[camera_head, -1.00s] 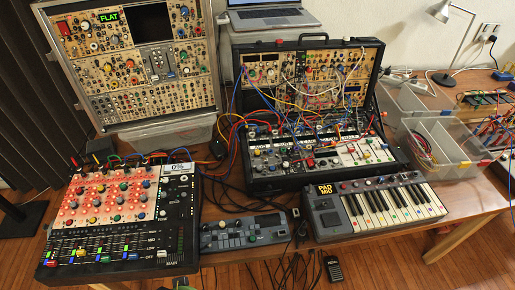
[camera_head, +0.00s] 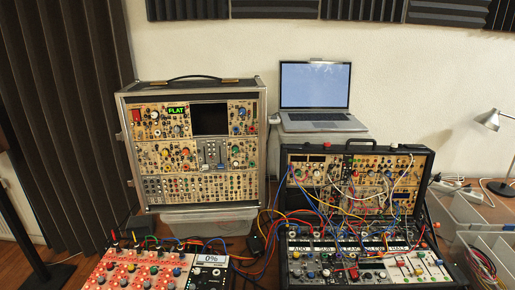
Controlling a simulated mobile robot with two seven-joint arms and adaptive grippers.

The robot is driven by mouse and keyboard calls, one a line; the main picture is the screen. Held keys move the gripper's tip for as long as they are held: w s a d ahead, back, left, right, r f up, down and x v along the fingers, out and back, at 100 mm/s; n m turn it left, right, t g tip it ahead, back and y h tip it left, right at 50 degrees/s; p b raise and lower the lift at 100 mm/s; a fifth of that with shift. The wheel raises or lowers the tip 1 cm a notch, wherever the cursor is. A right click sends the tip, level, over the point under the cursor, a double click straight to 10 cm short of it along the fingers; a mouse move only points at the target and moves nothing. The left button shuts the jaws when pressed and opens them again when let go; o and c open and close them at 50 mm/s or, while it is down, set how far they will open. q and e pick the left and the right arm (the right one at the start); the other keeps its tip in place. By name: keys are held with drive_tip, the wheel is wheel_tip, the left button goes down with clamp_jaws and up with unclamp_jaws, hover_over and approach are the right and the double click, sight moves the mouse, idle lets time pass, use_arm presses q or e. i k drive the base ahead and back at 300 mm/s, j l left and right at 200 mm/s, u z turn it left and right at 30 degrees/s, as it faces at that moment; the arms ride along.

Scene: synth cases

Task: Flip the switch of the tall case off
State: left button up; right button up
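The tall case (camera_head: 122,150) stands upright at the back left, a black-sided synth case with a top handle and rows of tan modules. A green "FLAT" display (camera_head: 177,111) is lit in its top row, beside a dark empty opening (camera_head: 210,119). A small red part (camera_head: 137,116), which looks like a switch, sits at the top left of its panel; its position is too small to tell. Neither of my grippers is in view.
A clear plastic bin (camera_head: 208,222) sits under the tall case. A lower black case (camera_head: 358,147) with many patch cables stands to its right, a laptop (camera_head: 315,86) behind. A lamp (camera_head: 490,120) is at right.

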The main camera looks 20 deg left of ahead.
sight(136, 114)
drive_tip(key=u, duration=1.3)
